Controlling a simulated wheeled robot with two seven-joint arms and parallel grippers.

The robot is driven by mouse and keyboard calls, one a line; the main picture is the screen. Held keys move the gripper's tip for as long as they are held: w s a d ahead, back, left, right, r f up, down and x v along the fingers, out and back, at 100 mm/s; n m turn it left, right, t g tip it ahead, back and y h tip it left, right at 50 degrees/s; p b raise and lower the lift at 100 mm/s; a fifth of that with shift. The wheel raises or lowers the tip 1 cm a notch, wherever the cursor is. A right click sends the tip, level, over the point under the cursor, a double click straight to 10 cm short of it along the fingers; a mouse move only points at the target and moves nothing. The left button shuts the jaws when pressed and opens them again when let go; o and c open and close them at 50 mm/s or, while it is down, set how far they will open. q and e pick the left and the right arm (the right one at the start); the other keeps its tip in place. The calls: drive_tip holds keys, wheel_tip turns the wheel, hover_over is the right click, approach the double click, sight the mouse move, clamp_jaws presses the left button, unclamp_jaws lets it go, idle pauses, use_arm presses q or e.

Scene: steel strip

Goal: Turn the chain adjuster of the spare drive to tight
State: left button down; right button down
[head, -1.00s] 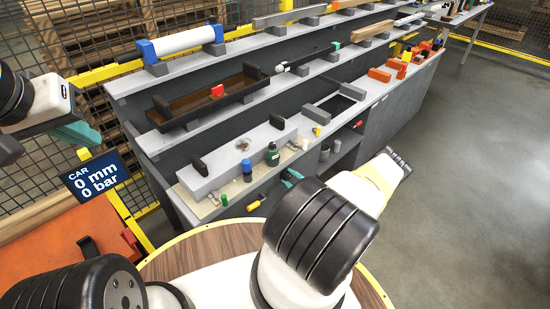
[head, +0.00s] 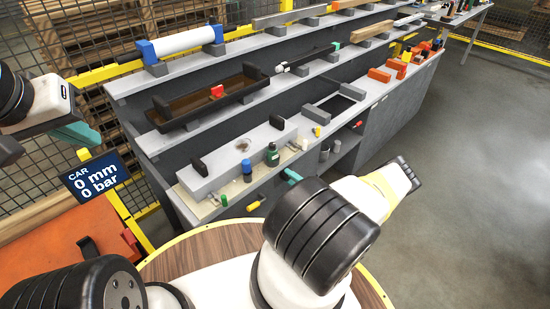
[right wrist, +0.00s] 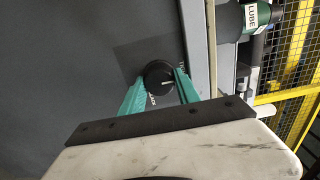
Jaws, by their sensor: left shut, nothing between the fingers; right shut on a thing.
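In the right wrist view, a round black knob (right wrist: 157,73) with a short pale mark sits on a dark grey panel. The mark lies toward the knob's right side. In the head view, part of the right gripper (head: 292,175) shows at the grey bench's front; the knob is hidden there. My left gripper (head: 78,134) is at the far left, away from the bench, empty and shut.
A green bottle labelled LUBE (right wrist: 256,17) stands beyond the panel's edge; it also shows on the lower ledge (head: 271,156). A yellow-handled tool (head: 255,205) is near the ledge front. Open floor lies right.

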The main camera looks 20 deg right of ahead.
idle(0.5)
drive_tip(key=c, duration=0.9)
unclamp_jaws()
drive_tip(key=shift+v, duration=3.9)
